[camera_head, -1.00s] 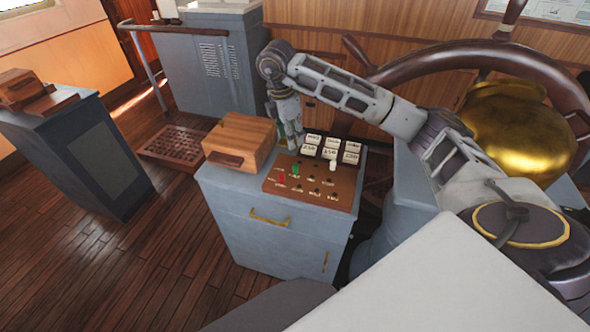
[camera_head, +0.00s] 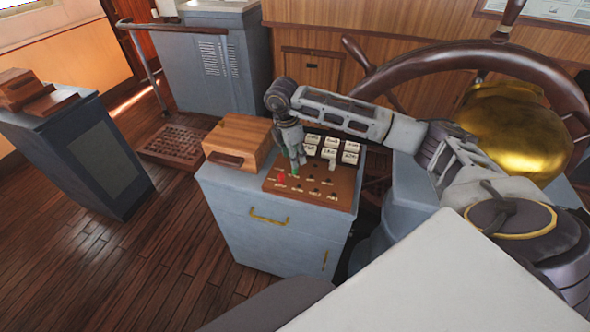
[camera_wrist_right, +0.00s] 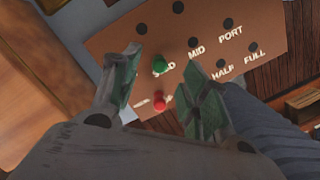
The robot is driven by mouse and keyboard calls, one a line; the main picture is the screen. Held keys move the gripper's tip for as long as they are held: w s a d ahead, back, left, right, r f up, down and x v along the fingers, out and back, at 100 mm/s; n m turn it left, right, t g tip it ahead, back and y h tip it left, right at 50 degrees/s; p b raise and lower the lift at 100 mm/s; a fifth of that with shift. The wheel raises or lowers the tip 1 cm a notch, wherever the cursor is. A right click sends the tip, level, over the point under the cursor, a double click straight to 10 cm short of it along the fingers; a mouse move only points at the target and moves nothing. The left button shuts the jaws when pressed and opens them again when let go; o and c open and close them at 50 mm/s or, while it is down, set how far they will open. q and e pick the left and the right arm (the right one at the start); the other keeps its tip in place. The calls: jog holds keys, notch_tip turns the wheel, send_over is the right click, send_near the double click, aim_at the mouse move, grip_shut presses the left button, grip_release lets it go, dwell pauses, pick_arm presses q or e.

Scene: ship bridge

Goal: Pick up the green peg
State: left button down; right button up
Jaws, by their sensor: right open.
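The green peg (camera_wrist_right: 159,65) stands in the wooden peg board (camera_wrist_right: 110,40), seen almost from above in the right wrist view. In the head view it shows only as a bit of green (camera_head: 295,174) under my right gripper (camera_head: 297,165). The red peg (camera_wrist_right: 160,100) stands close by in the same board, and also shows in the head view (camera_head: 281,180). My right gripper (camera_wrist_right: 165,78) is open and empty, with its two fingertips on either side of the green peg, still apart from it. My left gripper is not in view.
A wooden box (camera_head: 238,138) stands on the grey cabinet (camera_head: 235,205) left of the board. White labelled blocks (camera_head: 330,145) stand behind the board. The ship's wheel (camera_head: 420,62) and a brass dome (camera_head: 515,130) are at the right.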

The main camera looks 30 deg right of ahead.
aim_at(295, 171)
jog(key=shift+f, duration=0.15)
jog(key=shift+f+p, duration=0.5)
jog(key=shift+f, duration=0.4)
jog(key=shift+d+f+p, duration=0.1)
jog(key=shift+f+p, duration=0.2)
jog(key=shift+f, duration=1.3)
jog(key=c, duration=0.8)
